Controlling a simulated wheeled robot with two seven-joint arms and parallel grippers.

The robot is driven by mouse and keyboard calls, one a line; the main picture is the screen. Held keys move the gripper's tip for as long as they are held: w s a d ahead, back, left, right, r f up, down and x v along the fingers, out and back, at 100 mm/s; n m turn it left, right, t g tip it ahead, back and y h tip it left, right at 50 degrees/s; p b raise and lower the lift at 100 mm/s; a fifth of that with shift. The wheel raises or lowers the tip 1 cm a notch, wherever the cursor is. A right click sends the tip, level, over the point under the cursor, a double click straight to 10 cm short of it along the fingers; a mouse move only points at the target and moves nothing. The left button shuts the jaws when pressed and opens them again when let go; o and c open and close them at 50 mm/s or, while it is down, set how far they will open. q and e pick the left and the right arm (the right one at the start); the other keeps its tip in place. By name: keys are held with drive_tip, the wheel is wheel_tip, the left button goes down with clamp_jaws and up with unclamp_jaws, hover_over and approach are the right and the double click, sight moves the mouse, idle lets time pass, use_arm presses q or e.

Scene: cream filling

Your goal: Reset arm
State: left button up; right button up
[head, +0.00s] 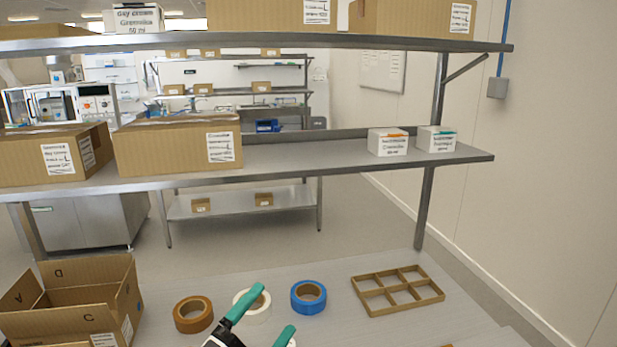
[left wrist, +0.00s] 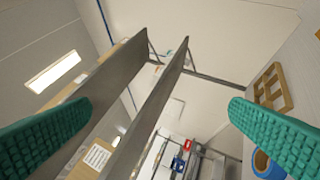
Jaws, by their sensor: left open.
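My left gripper (head: 262,312) reaches up from the bottom edge of the head view, over the table (head: 350,332). Its two green fingers are spread apart with nothing between them. In the left wrist view my left gripper (left wrist: 162,132) shows a finger at each side, wide apart and empty. It overlaps a white tape roll (head: 256,312) in the head view; contact cannot be told. My right gripper is not in view; only a tiny orange bit shows at the bottom edge, too small to identify.
On the table are an open carton (head: 122,285), a brown tape roll (head: 193,315), a blue tape roll (head: 308,298) and a divider frame (head: 398,290). A metal shelf (head: 300,158) behind holds cartons (head: 180,145) and two white boxes (head: 387,143). The right table area is fairly clear.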

use_arm(q)
drive_tip(key=s+a+f+n+g+y, duration=0.2)
drive_tip(key=a+f+n+y, duration=0.4)
drive_tip(key=n, duration=0.2)
drive_tip(key=s+a+f+n+g+y, duration=0.1)
drive_tip(key=s+a+f+n+y, duration=0.2)
drive_tip(key=a+f+n+y, duration=0.35)
drive_tip(key=s+f+n+g, duration=0.2)
drive_tip(key=s+f+g, duration=0.2)
drive_tip(key=s, duration=0.3)
drive_tip(key=s+a+f+n+g, duration=0.1)
drive_tip(key=s+f+n+g, duration=0.1)
drive_tip(key=s+f+g, duration=0.35)
drive_tip(key=s+f+n+g, duration=0.2)
drive_tip(key=s+f, duration=0.1)
drive_tip(key=s, duration=0.6)
wheel_tip(320, 180, down, 30)
drive_tip(key=g+b, duration=0.1)
drive_tip(key=b, duration=0.4)
drive_tip(key=s+a+f+b, duration=0.1)
drive_tip(key=s+f+b, duration=0.1)
drive_tip(key=s+f, duration=0.6)
drive_tip(key=s+a+f+g+b, duration=0.1)
drive_tip(key=s+a+f+b, duration=0.1)
drive_tip(key=s+f, duration=0.7)
wheel_tip(320, 180, down, 5)
drive_tip(key=shift+r+m+b, duration=0.15)
drive_tip(key=shift+m+b, duration=0.3)
drive_tip(key=shift+b, duration=0.05)
